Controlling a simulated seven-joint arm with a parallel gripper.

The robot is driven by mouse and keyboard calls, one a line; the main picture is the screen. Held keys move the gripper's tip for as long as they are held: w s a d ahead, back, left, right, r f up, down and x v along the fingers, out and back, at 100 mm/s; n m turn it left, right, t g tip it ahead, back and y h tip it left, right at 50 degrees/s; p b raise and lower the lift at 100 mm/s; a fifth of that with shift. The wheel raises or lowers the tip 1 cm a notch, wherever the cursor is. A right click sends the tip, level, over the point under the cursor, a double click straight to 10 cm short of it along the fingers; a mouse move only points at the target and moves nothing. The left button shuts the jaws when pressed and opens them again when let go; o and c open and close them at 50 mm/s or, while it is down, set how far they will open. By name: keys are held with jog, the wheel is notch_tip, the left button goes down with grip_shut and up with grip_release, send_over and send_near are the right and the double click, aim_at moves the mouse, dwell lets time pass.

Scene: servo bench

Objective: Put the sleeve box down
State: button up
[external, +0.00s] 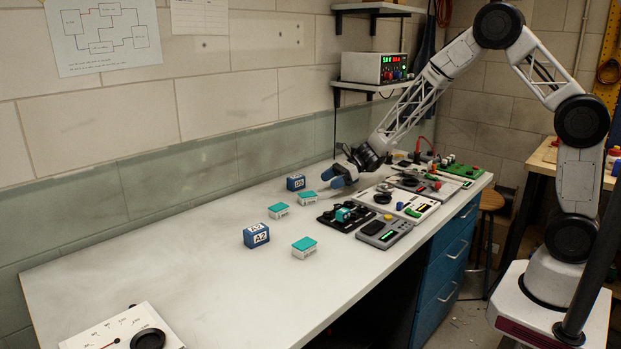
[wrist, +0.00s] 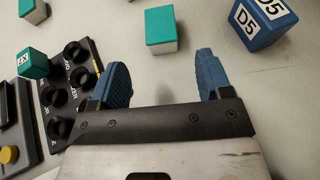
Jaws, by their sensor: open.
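Several small white boxes with teal tops fit the name sleeve box; I cannot tell which one the task means. One teal-topped box (external: 308,198) sits flat on the bench just beyond my gripper (external: 333,178). In the wrist view this box (wrist: 161,29) lies ahead of the fingertips, apart from both. My gripper, also in the wrist view (wrist: 163,75), is open with nothing between its blue fingers, low over the bench. Other teal-topped boxes stand nearer the camera (external: 304,247) and to the left (external: 279,211).
A blue D5 box (external: 296,183) and a blue A2 box (external: 257,237) stand on the bench. A teal block (external: 342,213) rests on a black knob panel (wrist: 85,75). Instrument panels (external: 408,207) crowd the right. The bench's left part (external: 150,250) is mostly clear.

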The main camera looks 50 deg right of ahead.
jog(key=shift+s+d+r, duration=0.25)
jog(key=shift+s+d, duration=0.05)
jog(key=shift+d, duration=0.3)
dwell(0.5)
jog(key=s+d+r+n+g+h, duration=0.25)
jog(key=s+r+n, duration=0.4)
jog(key=s, duration=0.35)
jog(key=s+d+r+n+g+h, duration=0.2)
jog(key=s+d+r+n, duration=0.25)
jog(key=s+r, duration=0.5)
jog(key=s+d+r+n+t+h, duration=0.1)
jog(key=s+d+n+h, duration=0.3)
jog(key=s, duration=1)
jog(key=s+d+r+n+h, duration=0.2)
jog(key=s+d+n+h, duration=0.2)
jog(key=s+d+n, duration=0.3)
jog(key=s+d, duration=0.3)
jog(key=s, duration=0.3)
jog(key=shift+s+r+t, duration=0.35)
jog(key=shift+r, duration=0.05)
jog(key=shift+o, duration=0.4)
